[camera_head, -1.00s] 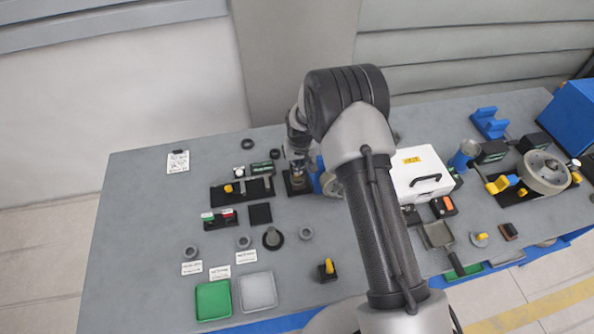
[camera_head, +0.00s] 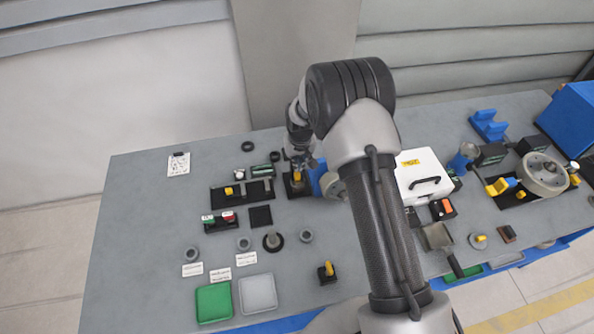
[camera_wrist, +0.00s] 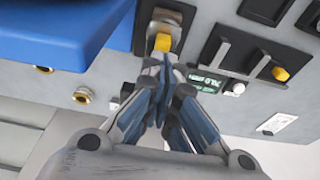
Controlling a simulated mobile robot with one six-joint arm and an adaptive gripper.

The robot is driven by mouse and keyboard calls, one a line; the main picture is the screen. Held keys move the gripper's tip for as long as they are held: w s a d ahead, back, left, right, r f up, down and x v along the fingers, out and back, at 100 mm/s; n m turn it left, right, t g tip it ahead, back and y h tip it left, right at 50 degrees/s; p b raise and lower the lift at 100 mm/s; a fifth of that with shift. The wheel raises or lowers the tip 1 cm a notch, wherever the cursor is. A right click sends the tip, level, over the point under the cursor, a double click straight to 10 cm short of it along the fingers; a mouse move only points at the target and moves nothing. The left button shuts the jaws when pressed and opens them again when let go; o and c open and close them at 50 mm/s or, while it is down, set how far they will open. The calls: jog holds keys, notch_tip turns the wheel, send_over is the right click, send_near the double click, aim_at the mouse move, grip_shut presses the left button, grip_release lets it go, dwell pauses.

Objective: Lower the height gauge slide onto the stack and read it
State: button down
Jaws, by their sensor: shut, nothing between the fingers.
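My gripper (camera_wrist: 163,70) is shut and empty, with its fingertips together in the wrist view. Just beyond the tips is a yellow tab (camera_wrist: 163,42) on a pale metal piece over a dark base, which looks like the height gauge slide. I cannot tell whether the tips touch it. In the head view the yellow tab (camera_head: 297,176) shows just below my gripper. A small display (camera_wrist: 208,80) with green characters is beside the fingers, too blurred to read surely. I cannot make out the stack apart from the pale metal piece.
A large blue block (camera_wrist: 60,30) is close on the left in the wrist view. A black fixture (camera_head: 242,191) with a yellow knob lies left of the gauge. A white case (camera_head: 421,176) stands right of my arm. The table's front left holds green and grey trays (camera_head: 213,303).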

jog(key=shift+r+p, duration=0.9)
jog(key=shift+r, duration=1.6)
jog(key=s+d+r+m+t+b, duration=0.1)
jog(key=s+d+r+b, duration=0.4)
jog(key=r, duration=0.3)
jog(key=s+d+r+b, duration=0.2)
jog(key=s+r+b, duration=0.2)
jog(key=s+r, duration=0.45)
jog(key=s+d+f+b, duration=0.1)
jog(key=s+d+b, duration=0.1)
jog(key=s, duration=0.6)
jog(key=s+d+f+t+b, duration=0.1)
jog(key=s+b, duration=0.3)
jog(key=s, duration=0.4)
jog(key=s+d+f+m+b, duration=0.1)
jog(key=s+d+b, duration=0.1)
jog(key=s, duration=0.6)
jog(key=shift+d+b, duration=0.3)
jog(key=shift+b, duration=0.15)
